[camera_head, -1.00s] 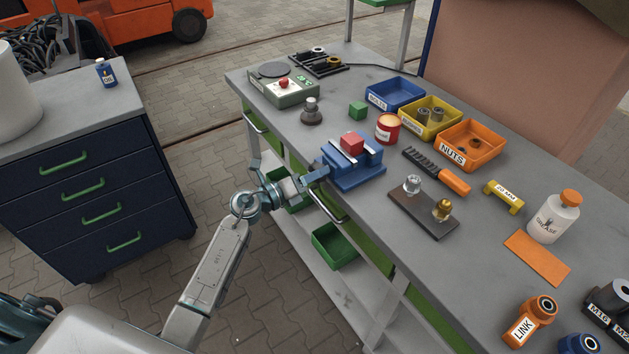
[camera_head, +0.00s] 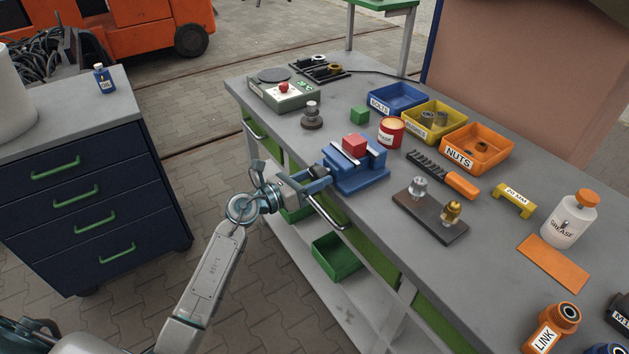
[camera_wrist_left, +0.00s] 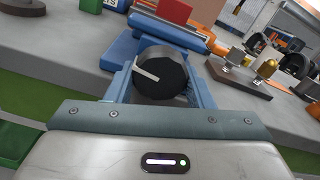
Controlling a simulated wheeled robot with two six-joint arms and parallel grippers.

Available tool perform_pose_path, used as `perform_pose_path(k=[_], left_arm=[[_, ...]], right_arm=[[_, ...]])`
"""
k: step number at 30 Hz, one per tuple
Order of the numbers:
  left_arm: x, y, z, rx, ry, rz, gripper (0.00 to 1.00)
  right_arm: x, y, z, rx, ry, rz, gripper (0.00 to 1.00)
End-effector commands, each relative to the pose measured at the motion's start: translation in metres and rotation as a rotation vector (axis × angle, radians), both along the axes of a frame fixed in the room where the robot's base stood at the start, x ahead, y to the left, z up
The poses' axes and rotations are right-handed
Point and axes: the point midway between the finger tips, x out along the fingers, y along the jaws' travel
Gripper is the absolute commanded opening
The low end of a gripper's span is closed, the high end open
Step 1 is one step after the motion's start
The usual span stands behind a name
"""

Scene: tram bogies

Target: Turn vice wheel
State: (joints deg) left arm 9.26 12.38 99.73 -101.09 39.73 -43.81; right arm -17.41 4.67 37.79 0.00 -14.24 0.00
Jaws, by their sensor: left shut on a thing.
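The blue vice (camera_head: 355,172) stands at the near edge of the workbench, with a red block (camera_head: 355,146) between its jaws. Its dark round wheel (camera_wrist_left: 168,80) faces my left gripper and has a pale bar or mark on its face. My left gripper (camera_head: 318,180) reaches in from the left at the bench edge. In the left wrist view its two blue fingers (camera_wrist_left: 160,78) lie on either side of the wheel, shut on it. The head view hides most of the wheel behind the gripper. My right gripper does not show.
A dark plate (camera_head: 430,217) with two fittings lies right of the vice. A red tin (camera_head: 390,131), a green cube (camera_head: 359,115) and blue, yellow and orange bins (camera_head: 477,149) stand behind. A bench handle (camera_head: 325,213) is just below the gripper.

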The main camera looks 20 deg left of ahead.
Motion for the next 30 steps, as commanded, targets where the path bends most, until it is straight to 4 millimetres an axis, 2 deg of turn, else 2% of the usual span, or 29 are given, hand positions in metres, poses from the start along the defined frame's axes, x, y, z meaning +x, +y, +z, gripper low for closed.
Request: perform_pose_path(k=[13,14,16,26,30], left_arm=[[-0.001,0.0,-0.004,0.008,0.002,-0.002,0.25],[-0.001,0.0,-0.004,0.008,0.002,-0.003,0.54],[-0.001,0.0,-0.003,0.008,0.002,-0.003,0.67],[-0.002,0.001,-0.002,0.007,-0.002,-0.001,0.7],[-0.012,0.01,-0.004,0.01,-0.001,0.001,0.7]], right_arm=[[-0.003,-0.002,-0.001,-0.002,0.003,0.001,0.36],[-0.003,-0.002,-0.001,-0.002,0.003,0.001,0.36],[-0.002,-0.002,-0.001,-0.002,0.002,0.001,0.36],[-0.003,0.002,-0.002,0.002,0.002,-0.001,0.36],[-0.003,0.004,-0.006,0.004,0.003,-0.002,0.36]])
